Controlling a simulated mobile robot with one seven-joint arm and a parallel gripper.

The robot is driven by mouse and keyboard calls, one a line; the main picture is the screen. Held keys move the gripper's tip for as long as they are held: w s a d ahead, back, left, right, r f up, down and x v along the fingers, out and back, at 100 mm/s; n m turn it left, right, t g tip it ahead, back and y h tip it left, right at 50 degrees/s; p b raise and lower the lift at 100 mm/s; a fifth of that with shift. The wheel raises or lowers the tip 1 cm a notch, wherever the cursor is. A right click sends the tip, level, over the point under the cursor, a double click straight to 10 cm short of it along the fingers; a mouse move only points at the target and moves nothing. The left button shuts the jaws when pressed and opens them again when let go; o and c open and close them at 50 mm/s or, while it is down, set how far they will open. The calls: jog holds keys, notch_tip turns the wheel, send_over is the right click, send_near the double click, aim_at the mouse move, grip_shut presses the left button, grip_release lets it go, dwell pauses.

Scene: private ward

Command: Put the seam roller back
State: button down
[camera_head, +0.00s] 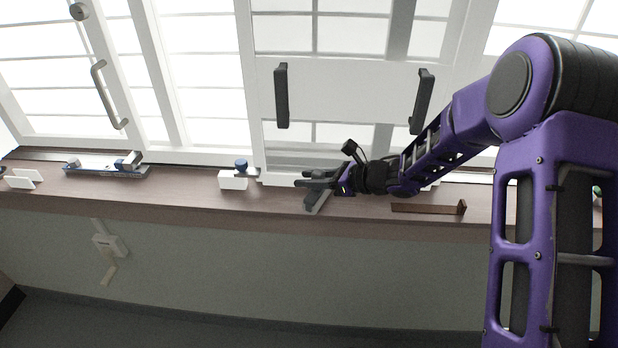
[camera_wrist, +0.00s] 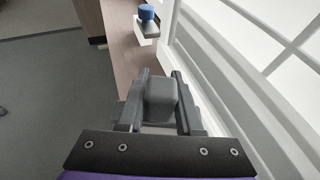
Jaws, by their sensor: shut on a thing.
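My gripper (camera_head: 314,184) is over the brown sill, in front of the window. It is shut on a grey, blocky thing (camera_head: 318,202), which I take to be the seam roller. In the wrist view this grey thing (camera_wrist: 160,102) sits between the two fingers of my gripper (camera_wrist: 161,80), and much of its shape is hidden. In the head view its lower end hangs close above the sill or touches it; I cannot tell which.
The sill (camera_head: 270,206) also bears a white block (camera_head: 232,182) with a blue knob (camera_head: 241,164), a blue-grey tool (camera_head: 105,168) and white cards (camera_head: 22,179) to the left. A dark brown bracket (camera_head: 428,209) lies right of my gripper. Black window handles (camera_head: 281,96) stand above.

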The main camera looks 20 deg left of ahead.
jog(key=c, duration=0.6)
grip_release()
jog(key=shift+r+p, duration=0.2)
jog(key=shift+p, duration=0.1)
jog(key=p+v, duration=0.1)
jog(key=v, duration=1.1)
jog(key=shift+r, duration=0.2)
